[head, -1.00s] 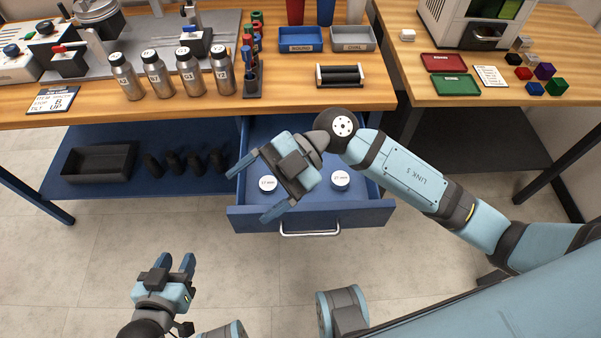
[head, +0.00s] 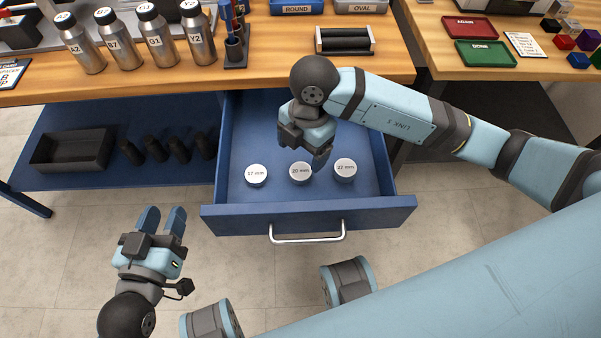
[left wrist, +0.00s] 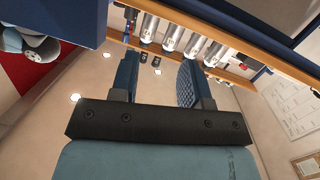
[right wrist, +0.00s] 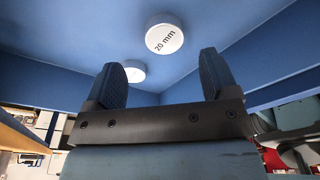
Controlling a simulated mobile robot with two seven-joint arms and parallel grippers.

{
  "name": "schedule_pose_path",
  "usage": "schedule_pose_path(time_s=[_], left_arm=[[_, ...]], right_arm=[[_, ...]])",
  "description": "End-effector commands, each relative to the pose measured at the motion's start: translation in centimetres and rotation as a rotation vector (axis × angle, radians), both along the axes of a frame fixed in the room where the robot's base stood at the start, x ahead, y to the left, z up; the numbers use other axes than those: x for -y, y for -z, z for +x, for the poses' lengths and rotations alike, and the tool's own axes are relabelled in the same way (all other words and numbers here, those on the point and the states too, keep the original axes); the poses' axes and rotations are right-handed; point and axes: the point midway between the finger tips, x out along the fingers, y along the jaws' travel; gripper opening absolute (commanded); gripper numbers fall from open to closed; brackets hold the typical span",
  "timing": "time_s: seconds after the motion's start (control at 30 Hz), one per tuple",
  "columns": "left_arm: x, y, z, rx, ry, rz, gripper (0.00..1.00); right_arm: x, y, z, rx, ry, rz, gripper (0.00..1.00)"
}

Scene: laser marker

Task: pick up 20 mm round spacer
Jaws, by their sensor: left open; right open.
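The 20 mm round spacer (head: 300,173) is a white-topped disc on the floor of the open blue drawer (head: 237,130). It stands between the 17 mm spacer (head: 256,175) and the 27 mm spacer (head: 345,169). My right gripper (head: 318,165) is open and empty inside the drawer, close to the 20 mm spacer. In the right wrist view the 20 mm spacer (right wrist: 164,36) lies ahead of the gap between the open fingers, and another white disc (right wrist: 134,71) is partly hidden behind the left finger. My left gripper (head: 162,222) is open and empty, left of the drawer.
The drawer's front wall and silver handle (head: 308,237) stand nearest me. The wooden bench (head: 270,75) overhangs the drawer's back. A blue shelf to the left holds a black tray (head: 72,150) and several dark cylinders. Floor around my left gripper is clear.

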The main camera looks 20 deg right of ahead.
Motion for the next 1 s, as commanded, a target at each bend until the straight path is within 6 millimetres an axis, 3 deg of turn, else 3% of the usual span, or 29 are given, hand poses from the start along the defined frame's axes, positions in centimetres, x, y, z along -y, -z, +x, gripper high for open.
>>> schedule_pose_path(time_s=[0.2, 0.43, 0.73, 0.77, 1.0], left_arm=[[0.4, -0.7, 0.1, 0.047, 0.009, -0.03, 0.43], [1.4, -3.6, 0.2, 0.167, 0.036, -0.103, 0.43], [1.6, -4.2, 0.2, 0.185, 0.04, -0.117, 0.43], [1.6, -4.2, 0.2, 0.184, 0.041, -0.117, 0.43], [1.6, -4.1, 0.2, 0.183, 0.041, -0.116, 0.43]], right_arm=[[-0.2, 2.1, -0.4, -0.003, 0.0, 0.002, 0.8], [-0.6, 5.2, -1.0, -0.002, -0.001, 0.001, 0.8], [-0.7, 5.6, -1.0, 0.0, -0.001, 0.002, 0.8], [-0.7, 5.6, -1.0, 0.0, -0.001, 0.002, 0.78], [-0.7, 5.5, -1.0, -0.001, -0.001, 0.002, 0.24]])
